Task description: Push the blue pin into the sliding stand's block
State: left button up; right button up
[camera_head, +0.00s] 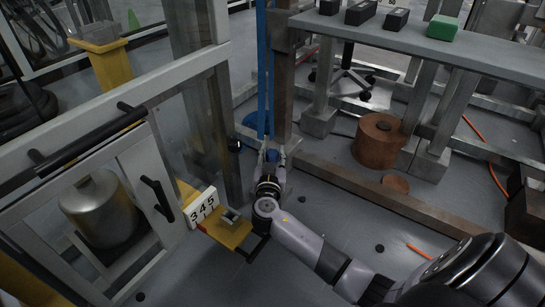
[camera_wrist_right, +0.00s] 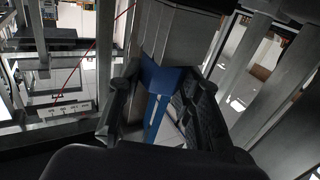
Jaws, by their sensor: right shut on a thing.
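My right gripper (camera_head: 271,158) is at the centre of the head view, by the foot of a tall dark post. In the right wrist view its two dark fingers (camera_wrist_right: 160,100) stand either side of a blue part (camera_wrist_right: 160,78), and the gripper is shut on it. A narrow blue strip runs below that part. I cannot tell for sure that this blue part is the pin, and its gripped edges are hidden by the fingers. I cannot make out the sliding stand's block with certainty. My left gripper is not in view.
Blue upright strips (camera_head: 262,65) run along the brown post (camera_head: 281,75). A yellow plate (camera_head: 226,230) with a number sign (camera_head: 201,207) juts out left of my arm. A grey-framed cabinet (camera_head: 120,150) fills the left. A grey shelf (camera_head: 480,57) with blocks lies right, above a brown cylinder (camera_head: 378,142).

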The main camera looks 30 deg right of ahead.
aim_at(272, 152)
jog(key=shift+r+p, duration=0.45)
jog(key=shift+r, duration=0.15)
notch_tip(272, 152, up, 19)
jog(key=p, duration=1.2)
jog(key=shift+f, duration=0.1)
